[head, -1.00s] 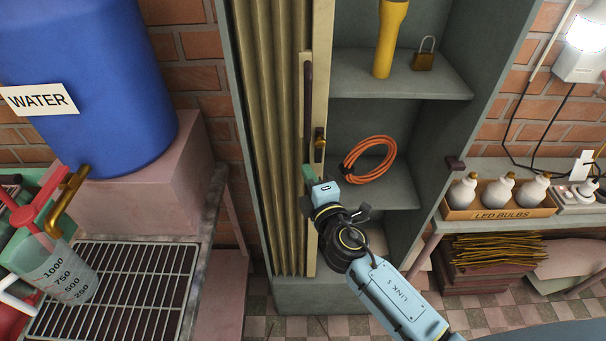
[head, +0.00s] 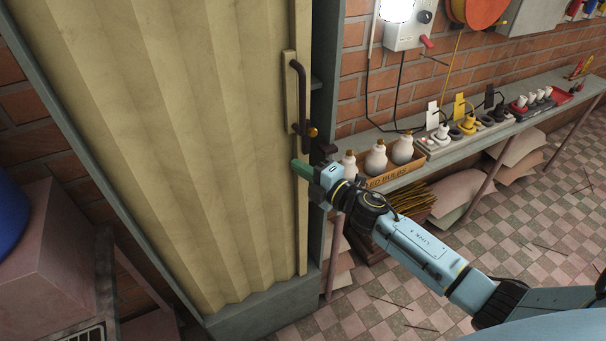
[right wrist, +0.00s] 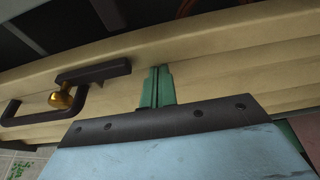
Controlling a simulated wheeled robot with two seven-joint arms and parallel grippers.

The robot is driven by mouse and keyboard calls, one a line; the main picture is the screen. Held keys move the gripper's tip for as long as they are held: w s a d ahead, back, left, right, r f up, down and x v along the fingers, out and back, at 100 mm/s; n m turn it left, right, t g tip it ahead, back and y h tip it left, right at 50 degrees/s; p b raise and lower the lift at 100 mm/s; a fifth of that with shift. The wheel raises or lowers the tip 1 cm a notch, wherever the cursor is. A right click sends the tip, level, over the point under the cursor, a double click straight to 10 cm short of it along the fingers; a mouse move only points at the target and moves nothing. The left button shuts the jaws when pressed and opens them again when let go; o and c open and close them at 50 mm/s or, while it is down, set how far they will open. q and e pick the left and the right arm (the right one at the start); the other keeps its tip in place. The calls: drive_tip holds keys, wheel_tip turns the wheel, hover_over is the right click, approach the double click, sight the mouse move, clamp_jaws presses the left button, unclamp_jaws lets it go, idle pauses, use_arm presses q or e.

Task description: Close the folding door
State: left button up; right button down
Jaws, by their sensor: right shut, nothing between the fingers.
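The cream folding door (head: 180,130) is spread across nearly the whole cabinet front. A narrow dark gap shows between its leading edge and the cabinet's right side (head: 326,75). A dark bar handle (head: 302,85) and a brass latch knob (head: 311,132) sit on the leading edge. My right gripper (head: 300,168) is shut and empty, its green fingertips at the door's leading strip just below the handle. In the right wrist view the fingers (right wrist: 157,86) are together against the door strip, beside the handle (right wrist: 70,90). Whether they press on it is unclear. My left gripper is out of view.
A dark catch (head: 326,150) sits on the cabinet's right side. To the right a shelf holds a box of LED bulbs (head: 385,178) and power strips (head: 465,132). A blue water barrel (head: 10,215) stands at the left. The tiled floor (head: 480,245) is largely open.

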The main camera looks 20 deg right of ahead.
sight(277, 164)
drive_tip(key=shift+d, duration=0.35)
drive_tip(key=shift+a, duration=0.1)
drive_tip(key=a+p, duration=0.1)
drive_tip(key=a, duration=0.2)
drive_tip(key=shift+s+a, duration=0.1)
drive_tip(key=shift+a, duration=0.25)
drive_tip(key=b+v, duration=0.1)
drive_tip(key=v, duration=0.9)
drive_tip(key=s+r+n+g+y+p, duration=0.3)
drive_tip(key=r+p, duration=0.5)
drive_tip(key=r, duration=0.7)
drive_tip(key=shift+m+t, duration=0.4)
drive_tip(key=shift+t, duration=0.3)
drive_tip(key=w, duration=0.2)
drive_tip(key=w+a, duration=0.1)
drive_tip(key=w, duration=0.2)
drive_tip(key=w+p, duration=0.1)
drive_tip(key=w, duration=0.2)
drive_tip(key=shift+w+a, duration=0.15)
drive_tip(key=shift+a, duration=0.05)
